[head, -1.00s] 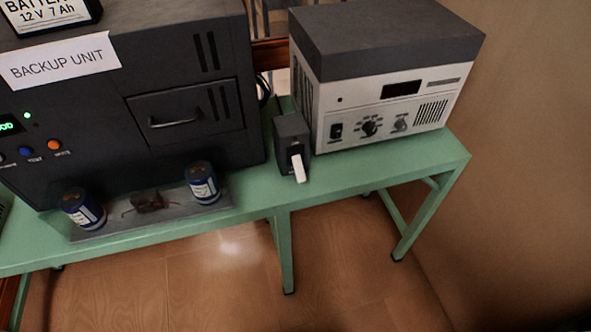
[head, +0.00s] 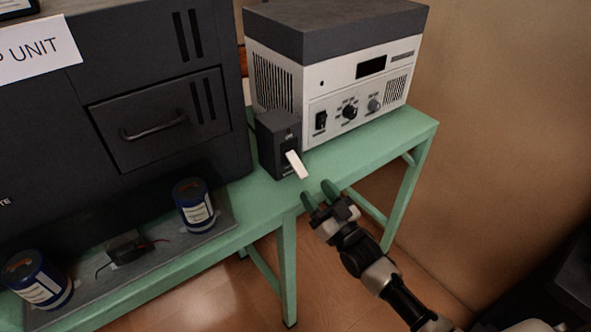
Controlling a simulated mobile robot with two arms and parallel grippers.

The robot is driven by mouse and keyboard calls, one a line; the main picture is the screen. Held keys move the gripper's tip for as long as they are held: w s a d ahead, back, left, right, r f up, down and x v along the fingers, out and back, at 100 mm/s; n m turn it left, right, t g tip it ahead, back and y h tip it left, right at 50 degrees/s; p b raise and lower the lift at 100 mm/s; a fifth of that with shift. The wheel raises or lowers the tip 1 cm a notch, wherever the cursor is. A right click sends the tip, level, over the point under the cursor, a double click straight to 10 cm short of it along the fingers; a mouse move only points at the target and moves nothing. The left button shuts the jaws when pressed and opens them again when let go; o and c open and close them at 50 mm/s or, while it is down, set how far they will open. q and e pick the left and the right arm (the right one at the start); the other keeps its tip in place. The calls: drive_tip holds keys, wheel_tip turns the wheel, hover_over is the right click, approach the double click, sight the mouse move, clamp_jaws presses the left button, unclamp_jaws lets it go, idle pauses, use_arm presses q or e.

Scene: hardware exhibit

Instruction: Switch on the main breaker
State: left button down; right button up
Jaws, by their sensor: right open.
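The main breaker (head: 273,150) is a small dark box standing on the green table, between the black backup unit and the white instrument. Its white lever (head: 297,165) sticks out of the front and slants downward. My right gripper (head: 319,192) is open and empty, with its two dark green fingertips just below and to the right of the lever, in front of the table edge. The fingertips look apart from the lever, though the exact depth gap is hard to tell. My left gripper does not show.
The backup unit (head: 120,90) with a handled drawer stands left. The white instrument (head: 360,90) stands behind and right of the breaker. Two blue cylinders, one here (head: 195,207), stand on a grey plate (head: 150,245). The green tabletop (head: 385,140) is bare at the right.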

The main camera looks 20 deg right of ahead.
sight(305, 177)
drive_tip(key=x, duration=0.8)
drive_tip(key=shift+a+f, duration=0.1)
drive_tip(key=shift+c, duration=0.3)
clamp_jaws()
